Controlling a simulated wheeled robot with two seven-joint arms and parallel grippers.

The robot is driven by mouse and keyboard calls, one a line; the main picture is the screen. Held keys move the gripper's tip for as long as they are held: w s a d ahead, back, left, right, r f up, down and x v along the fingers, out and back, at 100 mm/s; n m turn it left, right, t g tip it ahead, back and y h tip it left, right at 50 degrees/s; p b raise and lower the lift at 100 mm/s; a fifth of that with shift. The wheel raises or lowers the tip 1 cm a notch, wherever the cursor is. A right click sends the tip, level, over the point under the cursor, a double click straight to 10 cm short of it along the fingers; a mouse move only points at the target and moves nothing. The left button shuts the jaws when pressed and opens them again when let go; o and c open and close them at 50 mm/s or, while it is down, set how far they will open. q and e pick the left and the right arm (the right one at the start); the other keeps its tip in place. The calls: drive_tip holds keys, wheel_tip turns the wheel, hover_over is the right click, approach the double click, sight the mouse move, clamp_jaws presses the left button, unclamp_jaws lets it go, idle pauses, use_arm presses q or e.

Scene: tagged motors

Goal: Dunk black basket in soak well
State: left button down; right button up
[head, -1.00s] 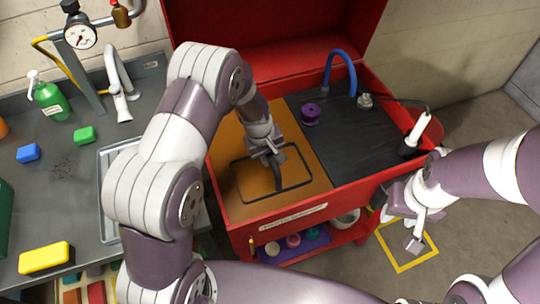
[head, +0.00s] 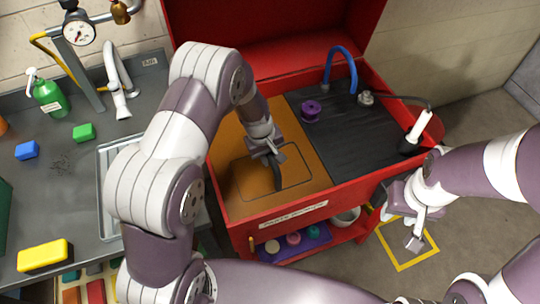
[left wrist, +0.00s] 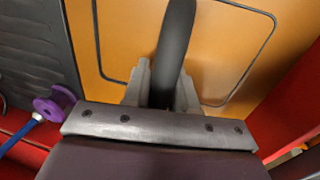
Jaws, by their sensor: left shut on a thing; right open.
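The black basket (head: 278,178) is in the soak well (head: 226,138), a brown-orange bath on the left of the red washer. Only a thin outline of its rim shows at the liquid's surface; its body is hidden below. Its handle stands above the surface. My left gripper (head: 270,156) is shut on this handle, which also shows between the fingers in the left wrist view (left wrist: 175,45). The rim outline surrounds the handle there, against the orange liquid (left wrist: 220,50). My right gripper (head: 403,228) is open and empty, off the washer's front right side.
A black ribbed surface (head: 355,138) adjoins the well on the right, with a purple spool-shaped part (head: 310,111) and a blue hose (head: 340,58). A white brush-like tool (head: 418,128) stands at its right edge. A grey sink counter (head: 90,190) lies left.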

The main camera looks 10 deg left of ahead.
use_arm(q)
drive_tip(key=shift+r+p, duration=0.35)
drive_tip(key=shift+r, duration=0.4)
wheel_tip(320, 180, down, 4)
drive_tip(key=shift+r+b, duration=0.15)
drive_tip(key=shift+b, duration=1.1)
drive_tip(key=shift+r, duration=0.1)
